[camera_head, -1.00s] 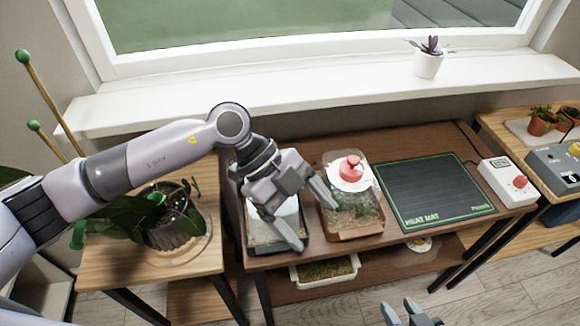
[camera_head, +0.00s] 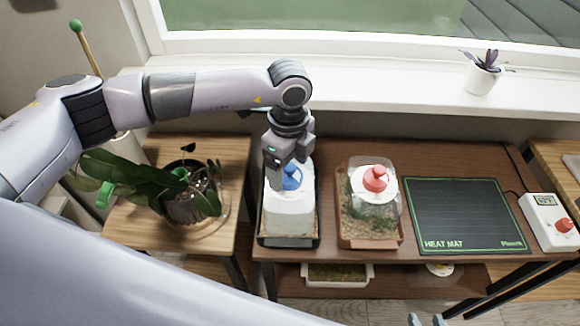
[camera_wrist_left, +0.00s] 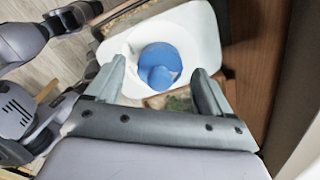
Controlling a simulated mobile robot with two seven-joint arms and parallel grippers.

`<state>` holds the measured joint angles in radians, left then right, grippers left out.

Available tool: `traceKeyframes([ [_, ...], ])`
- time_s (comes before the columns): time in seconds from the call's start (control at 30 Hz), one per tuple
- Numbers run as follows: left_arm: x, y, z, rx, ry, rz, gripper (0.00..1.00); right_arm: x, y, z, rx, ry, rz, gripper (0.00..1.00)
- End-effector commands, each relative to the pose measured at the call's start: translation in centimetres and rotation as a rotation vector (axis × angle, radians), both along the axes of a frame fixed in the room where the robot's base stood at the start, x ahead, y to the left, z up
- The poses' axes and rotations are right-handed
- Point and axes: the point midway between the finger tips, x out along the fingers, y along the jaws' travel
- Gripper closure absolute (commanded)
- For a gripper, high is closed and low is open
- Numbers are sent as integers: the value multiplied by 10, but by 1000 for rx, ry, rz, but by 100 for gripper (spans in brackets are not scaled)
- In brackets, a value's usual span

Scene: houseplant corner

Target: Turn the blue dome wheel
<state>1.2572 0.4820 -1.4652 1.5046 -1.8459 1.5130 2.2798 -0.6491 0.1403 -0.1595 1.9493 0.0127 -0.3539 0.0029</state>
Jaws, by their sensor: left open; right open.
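The blue dome wheel (camera_head: 291,177) sits on top of a white, cloudy dome (camera_head: 289,212) over a tray at the left of the brown table. The left wrist view shows the blue wheel (camera_wrist_left: 160,64) in the middle of the white lid (camera_wrist_left: 198,30). My left gripper (camera_head: 276,172) is above the dome at the wheel, partly covering it from the head. In the left wrist view my left gripper (camera_wrist_left: 158,82) is open, its fingers apart to either side of the wheel's near edge. I cannot tell whether they touch it. My right gripper (camera_head: 427,320) shows only its fingertips at the bottom edge.
A second dome with a red wheel (camera_head: 375,178) stands close to the right. Beyond it lie a black heat mat (camera_head: 468,215) and a white controller (camera_head: 548,222). A potted plant (camera_head: 190,200) stands on the left table. The window sill (camera_head: 380,95) runs behind.

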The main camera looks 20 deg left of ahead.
Motion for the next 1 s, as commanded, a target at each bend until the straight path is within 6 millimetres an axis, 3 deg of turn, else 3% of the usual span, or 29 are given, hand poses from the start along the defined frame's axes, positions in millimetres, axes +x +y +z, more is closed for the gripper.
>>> traceKeyframes([
  [0.13,0,0,-13,-1,0,0,18,0,0,2,0,0,0,57],
  [0.43,0,-1,-16,-2,0,-1,18,0,0,2,0,0,0,57],
  [0.6,0,-1,-16,-2,0,-2,73,0,0,2,0,0,0,57],
  [1.0,0,-1,-17,-2,0,-57,75,0,0,-3,0,0,0,57],
])
